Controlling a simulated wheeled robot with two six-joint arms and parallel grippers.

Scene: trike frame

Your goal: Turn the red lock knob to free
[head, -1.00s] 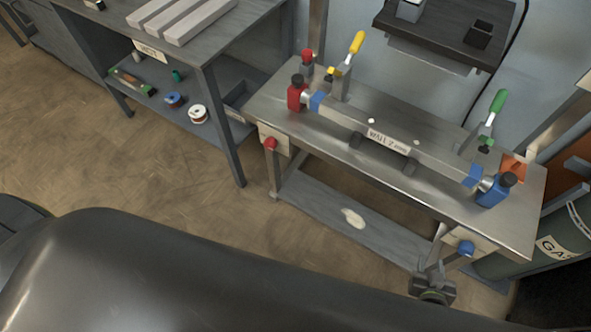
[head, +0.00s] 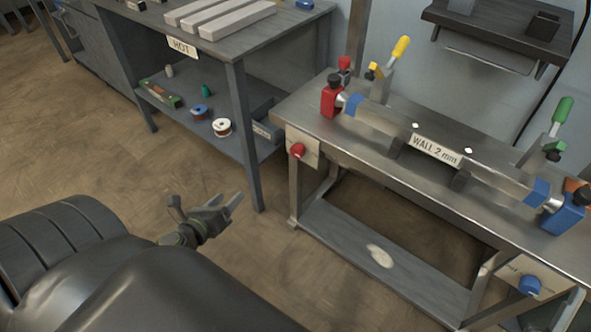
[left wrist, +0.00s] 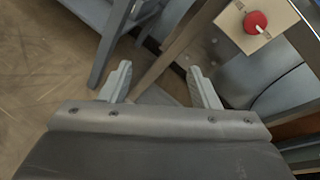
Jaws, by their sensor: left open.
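The red lock knob (head: 298,150) sits on a pale plate (head: 313,155) at the left front corner of the steel bench. It also shows in the left wrist view (left wrist: 255,22), at the top right, with a light pointer mark by its lower edge. Lettering on the plate is too small to read. My left gripper (head: 235,202) is open and empty, in front of and to the left of the knob, apart from it. Its two spread fingers also show in the left wrist view (left wrist: 160,84), with the knob beyond them. My right gripper is not in view.
The steel bench (head: 400,170) carries a clamped tube labelled WALL 2 mm, with a red block (head: 331,100) and a blue block (head: 563,213) at its ends. A blue knob (head: 529,286) is at the bench's right. A grey table (head: 245,125) stands left. Floor between is clear.

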